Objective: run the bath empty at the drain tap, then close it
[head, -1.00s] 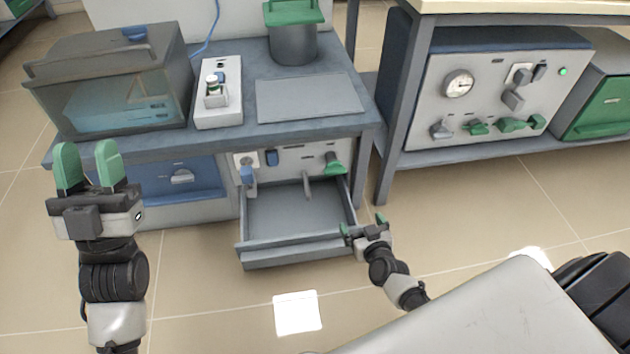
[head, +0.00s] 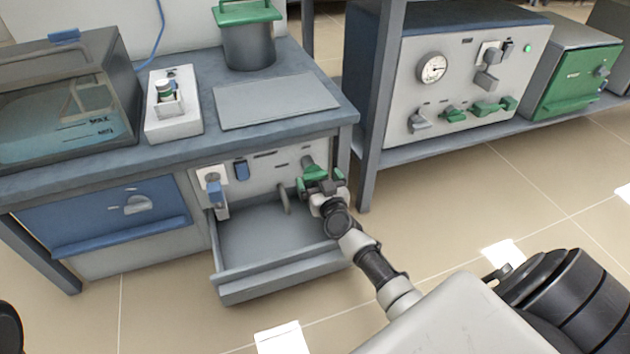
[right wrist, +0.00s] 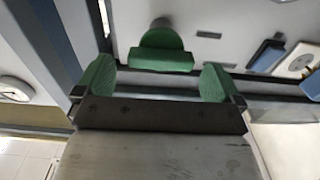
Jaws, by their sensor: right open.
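The bath (head: 62,100) is a clear-fronted tank with teal liquid and level marks, at the left on the bench. The green tap handle (head: 312,171) is on the grey front panel below the bench top. A grey spout (head: 284,199) hangs beside it over an open tray (head: 270,282). My right gripper (head: 322,184) is open in front of the green handle. In the right wrist view the handle (right wrist: 162,52) appears just beyond and between the open fingers (right wrist: 156,80); contact cannot be told. My left gripper is out of view.
A blue switch (head: 241,170) and a blue-handled fitting (head: 214,190) are on the panel left of the tap. A blue drawer (head: 105,215) is further left. A bench leg (head: 366,150) stands close right of the tap.

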